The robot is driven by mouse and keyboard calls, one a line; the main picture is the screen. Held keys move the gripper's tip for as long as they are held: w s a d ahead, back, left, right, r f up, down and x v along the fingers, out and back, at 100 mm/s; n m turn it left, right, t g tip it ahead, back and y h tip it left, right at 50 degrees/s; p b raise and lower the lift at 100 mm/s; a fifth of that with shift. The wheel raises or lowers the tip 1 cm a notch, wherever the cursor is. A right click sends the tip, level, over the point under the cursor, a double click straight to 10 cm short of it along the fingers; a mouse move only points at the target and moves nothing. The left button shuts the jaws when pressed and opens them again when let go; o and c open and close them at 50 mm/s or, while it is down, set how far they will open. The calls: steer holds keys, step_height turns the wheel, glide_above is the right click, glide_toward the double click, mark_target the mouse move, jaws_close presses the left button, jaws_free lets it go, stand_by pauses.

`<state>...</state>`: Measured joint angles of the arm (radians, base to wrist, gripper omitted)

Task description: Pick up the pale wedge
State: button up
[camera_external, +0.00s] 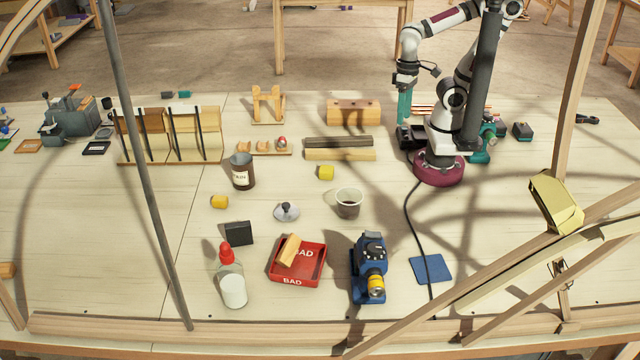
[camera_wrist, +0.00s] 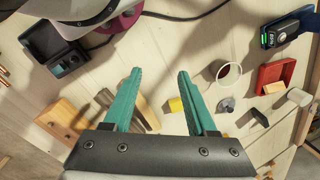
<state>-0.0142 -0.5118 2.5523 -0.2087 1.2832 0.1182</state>
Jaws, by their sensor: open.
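A pale wooden piece (camera_external: 289,250), which looks like the pale wedge, lies tilted in the red tray marked BAD (camera_external: 312,269), partly over its far rim. In the wrist view it shows small (camera_wrist: 273,88) inside the red tray (camera_wrist: 265,74) at the right; its exact shape is hard to tell there. My gripper (camera_external: 404,112) hangs at the back, well apart from the tray. Its teal fingers (camera_wrist: 160,75) are open, with nothing between them.
A glue bottle (camera_external: 232,283), black box (camera_external: 238,233) and blue tool (camera_external: 369,268) stand around the tray. A cup (camera_external: 348,203), a grey knobbed piece (camera_external: 287,211), a dark jar (camera_external: 242,171) and yellow blocks (camera_external: 326,172) stand farther back. Wooden beams cross the right front.

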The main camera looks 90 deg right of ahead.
steer(key=w+a+f+m+t+h, duration=0.1)
steer(key=w+f+m+t, duration=0.1)
steer(key=w, duration=0.4)
steer(key=w+a+f+m+t, duration=0.1)
steer(key=w+f, duration=0.1)
steer(key=w, duration=0.4)
steer(key=m+t+y, duration=0.5)
steer(key=m+y, duration=0.2)
steer(key=m, duration=0.1)
glide_toward(292, 249)
steer(key=w+f, duration=0.1)
steer(key=w+a+f, duration=0.1)
steer(key=shift+w+f, duration=0.1)
steer(key=shift+f, duration=0.15)
steer(key=x, duration=0.4)
steer(key=a+x, duration=0.1)
steer(key=shift+w+a+r, duration=0.15)
jaws_close()
